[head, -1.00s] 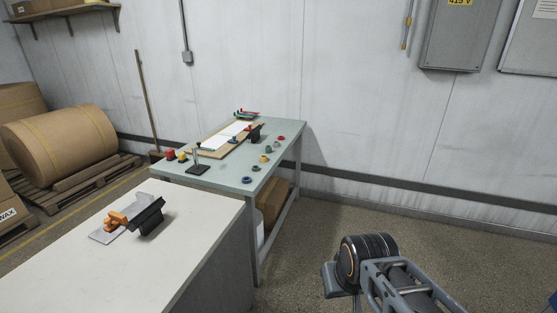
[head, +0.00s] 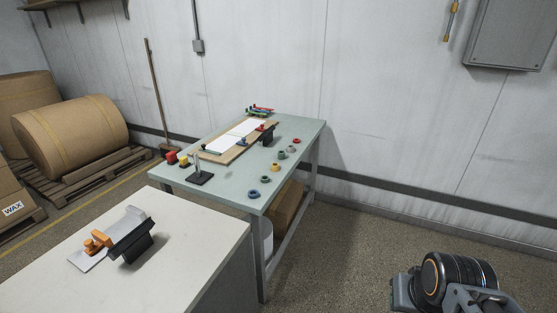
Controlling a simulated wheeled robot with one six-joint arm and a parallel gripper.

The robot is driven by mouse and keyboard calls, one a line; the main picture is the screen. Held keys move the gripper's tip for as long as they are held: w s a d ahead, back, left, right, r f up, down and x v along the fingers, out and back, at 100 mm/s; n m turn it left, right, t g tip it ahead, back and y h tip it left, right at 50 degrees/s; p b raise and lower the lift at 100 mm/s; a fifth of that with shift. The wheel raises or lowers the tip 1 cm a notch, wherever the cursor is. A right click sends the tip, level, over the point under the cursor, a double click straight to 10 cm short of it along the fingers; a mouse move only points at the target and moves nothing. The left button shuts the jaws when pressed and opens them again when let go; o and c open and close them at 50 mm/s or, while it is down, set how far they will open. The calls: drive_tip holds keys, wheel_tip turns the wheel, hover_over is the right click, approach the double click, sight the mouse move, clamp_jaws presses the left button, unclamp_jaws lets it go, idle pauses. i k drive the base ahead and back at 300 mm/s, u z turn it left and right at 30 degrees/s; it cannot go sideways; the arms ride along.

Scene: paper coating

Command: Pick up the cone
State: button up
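I cannot make out a clear cone in the head view. Several small coloured ring-like pieces lie in a row on the green table, among them a blue one (head: 253,194), a green one (head: 266,180), an orange one (head: 275,167) and a red one (head: 296,141). They are too small to tell their exact shape. A dark stand (head: 201,178) with an upright rod is at the table's near left part, with a red piece (head: 171,158) and a yellow piece (head: 184,161) behind it. Part of my arm shows at the lower right, over the floor; my gripper's fingers are not in view.
The green table (head: 232,172) also carries a board (head: 217,157) with white paper and a black block (head: 268,136). Floor is open at right.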

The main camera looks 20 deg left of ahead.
sight(275, 167)
drive_tip(key=i, duration=3.55)
drive_tip(key=u, duration=5.1)
